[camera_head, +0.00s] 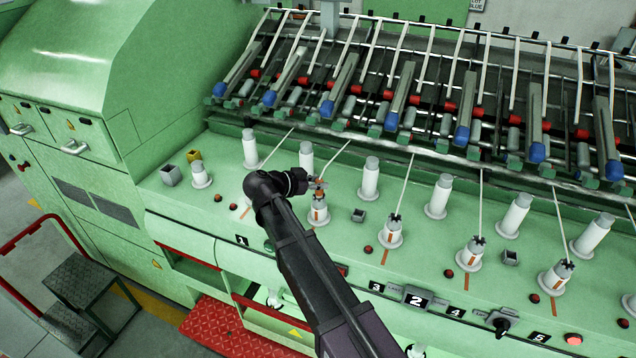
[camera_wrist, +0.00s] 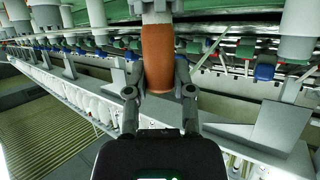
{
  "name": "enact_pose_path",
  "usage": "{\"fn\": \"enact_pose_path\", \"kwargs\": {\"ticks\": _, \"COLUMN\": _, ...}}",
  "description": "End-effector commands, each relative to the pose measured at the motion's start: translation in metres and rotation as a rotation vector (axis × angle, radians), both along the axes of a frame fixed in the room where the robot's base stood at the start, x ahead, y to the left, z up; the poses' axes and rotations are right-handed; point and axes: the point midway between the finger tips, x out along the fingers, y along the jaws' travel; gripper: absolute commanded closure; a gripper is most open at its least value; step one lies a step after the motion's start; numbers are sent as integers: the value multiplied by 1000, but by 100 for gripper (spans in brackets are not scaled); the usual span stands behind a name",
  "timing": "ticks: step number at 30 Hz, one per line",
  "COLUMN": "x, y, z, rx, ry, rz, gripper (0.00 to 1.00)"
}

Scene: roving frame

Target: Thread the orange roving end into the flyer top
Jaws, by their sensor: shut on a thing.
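My gripper (camera_head: 315,184) is at the flyer top (camera_head: 318,204) of the front-row spindle near plate 1. In the wrist view my gripper (camera_wrist: 159,80) is shut on the orange roving end (camera_wrist: 158,52), a thick orange-brown piece between both fingers. A pale grey part meets its upper end in the picture; I cannot tell what it is. In the head view only a small orange bit shows at the fingers, just above the flyer top. Whether it touches or enters the flyer top cannot be told. A white roving strand (camera_head: 336,158) runs from the rollers down to my gripper.
The drafting rollers with blue-ended arms (camera_head: 327,108) lie behind. A small dark box (camera_head: 358,215) sits just right. The green deck (camera_head: 215,225) is fairly clear at the left front.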

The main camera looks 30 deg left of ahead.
Motion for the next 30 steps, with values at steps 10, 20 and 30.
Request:
{"fn": "enact_pose_path", "kwargs": {"ticks": 10, "x": 0, "y": 0, "z": 0, "rx": 0, "ry": 0, "rz": 0, "gripper": 28}}
{"fn": "enact_pose_path", "kwargs": {"ticks": 20, "x": 0, "y": 0, "z": 0, "rx": 0, "ry": 0, "rz": 0, "gripper": 0}}
{"fn": "enact_pose_path", "kwargs": {"ticks": 30, "x": -1, "y": 1, "z": 0, "rx": 0, "ry": 0, "rz": 1, "gripper": 0}}
